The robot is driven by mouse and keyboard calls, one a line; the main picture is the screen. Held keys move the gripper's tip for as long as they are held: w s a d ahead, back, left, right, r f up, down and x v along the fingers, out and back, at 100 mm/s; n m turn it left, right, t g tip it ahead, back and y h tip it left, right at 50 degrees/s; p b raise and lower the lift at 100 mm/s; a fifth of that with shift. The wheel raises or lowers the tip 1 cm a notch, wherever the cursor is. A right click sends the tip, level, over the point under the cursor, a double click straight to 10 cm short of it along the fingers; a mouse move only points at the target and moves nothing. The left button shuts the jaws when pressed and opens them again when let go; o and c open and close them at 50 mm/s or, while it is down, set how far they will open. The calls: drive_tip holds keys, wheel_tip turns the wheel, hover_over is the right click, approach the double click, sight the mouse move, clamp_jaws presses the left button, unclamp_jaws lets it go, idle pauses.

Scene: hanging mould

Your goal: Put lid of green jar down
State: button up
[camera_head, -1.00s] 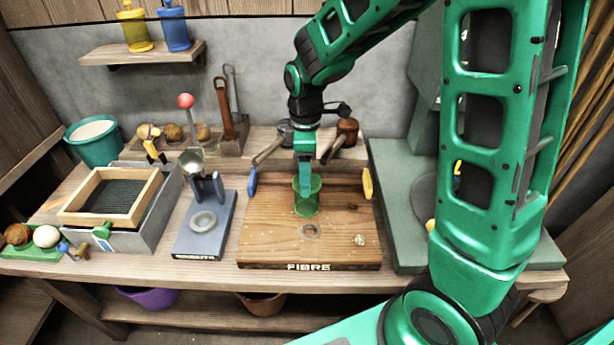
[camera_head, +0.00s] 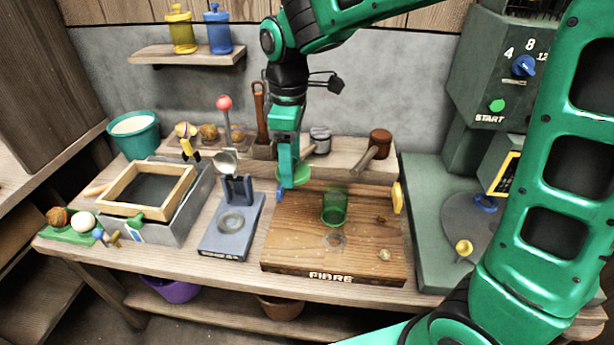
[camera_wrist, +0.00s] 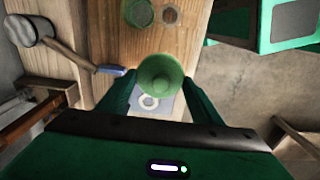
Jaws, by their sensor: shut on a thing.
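In the wrist view the lid (camera_wrist: 160,75) sits between the fingertips of my gripper (camera_wrist: 155,90). My gripper is shut on it. The green jar (camera_head: 334,208) is see-through and stands upright on the board, to the right of the lid and apart from it. In the wrist view the open jar (camera_wrist: 138,12) shows at the top edge.
A blue-grey press stand (camera_head: 228,240) is left of the board. A mallet (camera_head: 378,148) lies on the ledge behind. A green machine (camera_head: 474,220) stands at right. The board's front left is clear.

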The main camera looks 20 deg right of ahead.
drive_tip(key=s+a+f, duration=0.9)
drive_tip(key=s+a, duration=0.1)
drive_tip(key=s, duration=0.1)
hover_over(290, 246)
wheel_tip(290, 246, down, 7)
drive_tip(key=shift+f, duration=0.1)
drive_tip(key=shift+w+f, duration=0.1)
drive_tip(key=shift+f, duration=1.95)
drive_tip(key=o, duration=1)
drive_tip(key=shift+f, duration=0.1)
wheel_tip(290, 246, up, 12)
